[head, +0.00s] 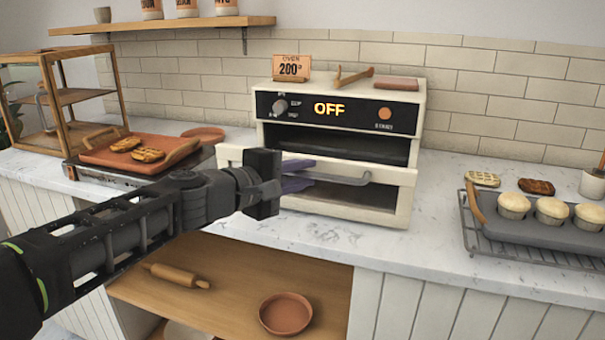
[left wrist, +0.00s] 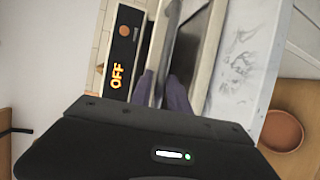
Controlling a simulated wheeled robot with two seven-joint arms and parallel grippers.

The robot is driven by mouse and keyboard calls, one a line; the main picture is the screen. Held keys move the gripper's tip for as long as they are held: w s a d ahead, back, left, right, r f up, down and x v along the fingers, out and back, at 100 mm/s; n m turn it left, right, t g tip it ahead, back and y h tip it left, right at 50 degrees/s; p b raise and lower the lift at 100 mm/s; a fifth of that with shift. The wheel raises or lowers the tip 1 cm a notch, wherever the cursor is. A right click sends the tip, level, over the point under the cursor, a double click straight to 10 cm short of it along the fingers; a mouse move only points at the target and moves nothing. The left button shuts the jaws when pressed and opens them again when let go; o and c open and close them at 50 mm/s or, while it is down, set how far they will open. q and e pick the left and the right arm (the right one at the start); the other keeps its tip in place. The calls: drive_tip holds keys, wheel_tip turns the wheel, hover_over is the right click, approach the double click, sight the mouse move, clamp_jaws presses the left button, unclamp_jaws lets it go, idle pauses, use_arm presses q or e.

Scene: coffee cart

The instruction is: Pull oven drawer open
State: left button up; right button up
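The white oven (head: 422,150) stands on the counter, its display reading OFF. It also shows in the left wrist view (left wrist: 118,50). Its drawer (head: 408,196) has a pale front frame, which appears to stand somewhat forward of the body, with a dark space above it. A grey bar handle (head: 345,179) runs across the front. My left gripper (head: 309,174) is at the handle's left part. Its two purple fingers are apart, one above and one below the bar, and I see no firm grip. The handle's left end is hidden by my gripper. My right gripper is not in view.
A terracotta tray (head: 100,155) with pastries lies at the left of the counter. A muffin pan (head: 520,235) on a rack stands at the right. The counter in front of the oven is clear. Below it, an open shelf holds a rolling pin (head: 177,275) and a bowl (head: 285,313).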

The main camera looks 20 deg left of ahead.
use_arm(q)
drive_tip(key=v, duration=0.7)
drive_tip(key=shift+s, duration=0.35)
drive_tip(key=shift+a, duration=0.2)
